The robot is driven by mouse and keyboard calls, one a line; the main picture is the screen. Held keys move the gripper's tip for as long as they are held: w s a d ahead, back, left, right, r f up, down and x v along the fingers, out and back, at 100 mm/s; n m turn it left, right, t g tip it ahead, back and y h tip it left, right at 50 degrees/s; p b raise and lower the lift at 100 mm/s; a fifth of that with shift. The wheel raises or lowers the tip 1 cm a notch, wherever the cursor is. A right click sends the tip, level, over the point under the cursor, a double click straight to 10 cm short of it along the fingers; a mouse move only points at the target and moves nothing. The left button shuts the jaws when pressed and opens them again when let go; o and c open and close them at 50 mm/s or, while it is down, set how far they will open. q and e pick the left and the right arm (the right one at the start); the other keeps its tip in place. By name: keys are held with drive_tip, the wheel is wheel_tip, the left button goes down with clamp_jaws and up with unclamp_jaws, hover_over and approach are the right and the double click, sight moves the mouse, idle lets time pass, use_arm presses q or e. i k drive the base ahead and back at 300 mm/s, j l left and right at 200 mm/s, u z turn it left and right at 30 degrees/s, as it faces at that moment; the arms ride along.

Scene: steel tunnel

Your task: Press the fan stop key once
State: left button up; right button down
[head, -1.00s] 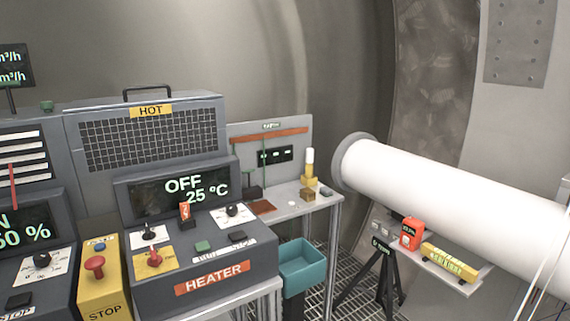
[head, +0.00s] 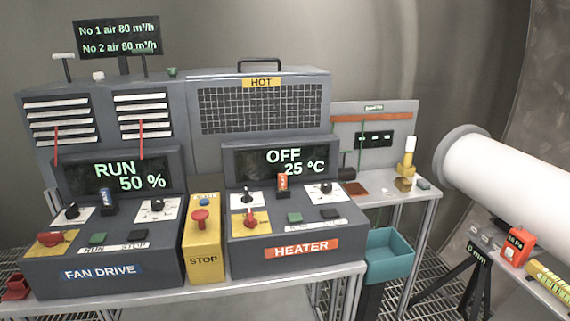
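The fan drive box (head: 104,275) stands at the left of the bench in the head view. Its screen (head: 117,178) reads RUN 50 %. On its sloped front are a green key (head: 97,238) and a black key (head: 138,235), above a strip lettered RUN and STOP. The black key is at the STOP end, so it is the fan stop key. A red mushroom knob (head: 50,239) on a yellow plate sits left of the keys. Neither of my grippers is in view.
A yellow STOP box (head: 203,261) with a red button stands between the fan drive and the heater box (head: 284,250), whose screen reads OFF 25 °C. An air display (head: 118,38) stands behind. A teal bin (head: 389,254) is right of the bench. Space before the panels looks clear.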

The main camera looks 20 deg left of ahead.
sight(138, 234)
drive_tip(key=u, duration=1.7)
